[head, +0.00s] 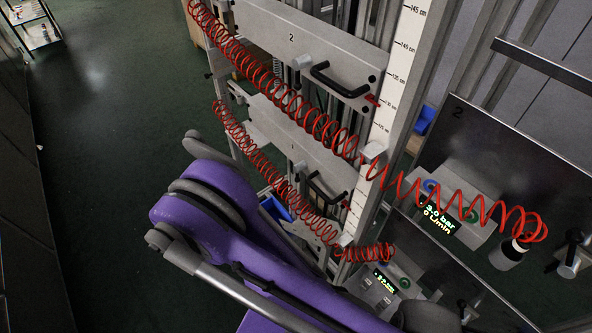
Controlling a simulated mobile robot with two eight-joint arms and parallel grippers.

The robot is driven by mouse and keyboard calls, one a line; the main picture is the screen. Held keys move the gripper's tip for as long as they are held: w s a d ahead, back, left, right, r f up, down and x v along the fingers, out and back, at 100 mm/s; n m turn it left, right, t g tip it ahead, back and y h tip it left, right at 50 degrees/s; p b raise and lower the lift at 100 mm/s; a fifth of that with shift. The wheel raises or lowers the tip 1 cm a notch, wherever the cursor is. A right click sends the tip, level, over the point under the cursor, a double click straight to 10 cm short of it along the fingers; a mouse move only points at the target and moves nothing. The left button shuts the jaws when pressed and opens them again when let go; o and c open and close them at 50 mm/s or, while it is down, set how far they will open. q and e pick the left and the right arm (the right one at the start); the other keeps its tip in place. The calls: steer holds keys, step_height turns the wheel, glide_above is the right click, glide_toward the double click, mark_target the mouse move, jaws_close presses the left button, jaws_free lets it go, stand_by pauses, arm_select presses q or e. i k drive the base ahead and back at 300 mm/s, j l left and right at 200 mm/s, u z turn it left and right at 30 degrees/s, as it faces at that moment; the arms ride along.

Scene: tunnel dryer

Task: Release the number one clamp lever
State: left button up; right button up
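The lower grey plate (295,146), marked with what looks like a 1, is mounted on the upright frame below the plate marked 2 (285,55). A black handle (325,192) sits on the lower plate, partly behind a red coiled hose. A small red part (345,200) shows at its right edge; I cannot tell whether this is the number one clamp lever or how it is set. The plate marked 2 has a similar red part (372,99) beside its black handle (340,80). My purple arm crosses the lower middle and hides what lies behind it. Neither gripper shows.
Red coiled hoses (268,85) run across both plates towards the right. A dark panel marked 2 (520,150) with a lit display (440,217) stands at right. A second display (385,281) is lower. Open floor (110,130) lies left.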

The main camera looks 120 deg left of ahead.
mark_target(300, 166)
steer(key=u, duration=0.45)
steer(key=k+u, duration=0.1)
steer(key=u, duration=0.8)
steer(key=k+u, duration=0.1)
steer(key=u, duration=1.25)
steer(key=k+j+u, duration=0.1)
steer(key=u, duration=0.35)
steer(key=j+u, duration=0.1)
steer(key=u, duration=0.35)
